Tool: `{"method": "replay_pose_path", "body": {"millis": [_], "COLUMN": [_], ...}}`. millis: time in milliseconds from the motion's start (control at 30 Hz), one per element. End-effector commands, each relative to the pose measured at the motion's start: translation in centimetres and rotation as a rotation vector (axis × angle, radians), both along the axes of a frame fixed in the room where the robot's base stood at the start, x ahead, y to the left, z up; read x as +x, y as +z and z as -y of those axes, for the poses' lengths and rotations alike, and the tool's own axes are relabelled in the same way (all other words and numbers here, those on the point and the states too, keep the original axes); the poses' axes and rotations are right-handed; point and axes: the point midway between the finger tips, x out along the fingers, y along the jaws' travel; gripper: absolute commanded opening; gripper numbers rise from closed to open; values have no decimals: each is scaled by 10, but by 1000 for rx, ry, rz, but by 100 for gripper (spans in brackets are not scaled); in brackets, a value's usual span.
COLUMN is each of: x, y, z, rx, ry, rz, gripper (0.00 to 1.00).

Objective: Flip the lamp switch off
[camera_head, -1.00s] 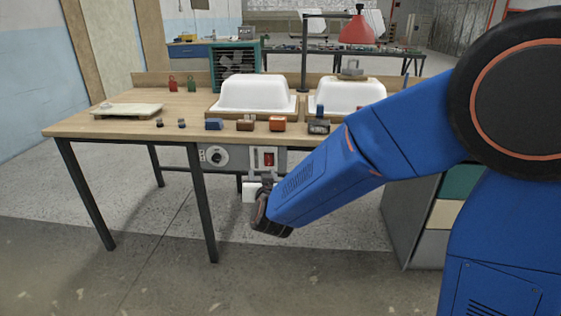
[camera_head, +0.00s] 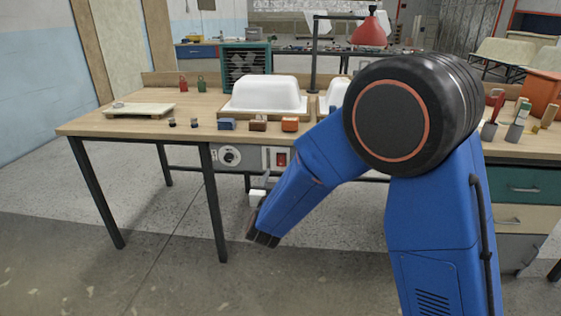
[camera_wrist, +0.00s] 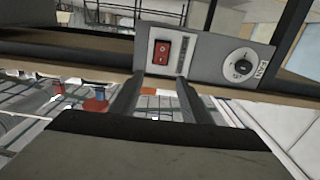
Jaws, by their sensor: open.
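A red rocker switch (camera_head: 282,158) sits on a grey control panel (camera_head: 250,165) under the front edge of the wooden workbench. In the wrist view the switch (camera_wrist: 161,52) is ahead of my gripper, with the panel's round dial (camera_wrist: 240,64) to its right. My gripper (camera_wrist: 157,84) is open and empty, its two fingers reaching toward the panel below the switch. In the head view my gripper (camera_head: 260,188) is just below the panel, partly hidden by my wrist. I cannot tell whether it touches. The red lamp (camera_head: 369,32) stands behind the bench top on a dark post.
The workbench (camera_head: 150,125) holds white tub shells (camera_head: 264,93), small coloured blocks (camera_head: 289,124) and a board (camera_head: 140,109). A drawer cabinet (camera_head: 515,190) with tools stands on the right. The floor at front left is clear.

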Motion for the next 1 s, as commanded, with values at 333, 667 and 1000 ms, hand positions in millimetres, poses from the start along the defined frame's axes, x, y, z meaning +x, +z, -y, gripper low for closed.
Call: {"method": "replay_pose_path", "body": {"millis": [333,667,1000], "x": [63,104,111], "y": [0,0,0], "z": [2,4,3], "rx": [0,0,0], "ry": [-1,0,1], "rz": [0,0,0], "gripper": [42,42,42]}}
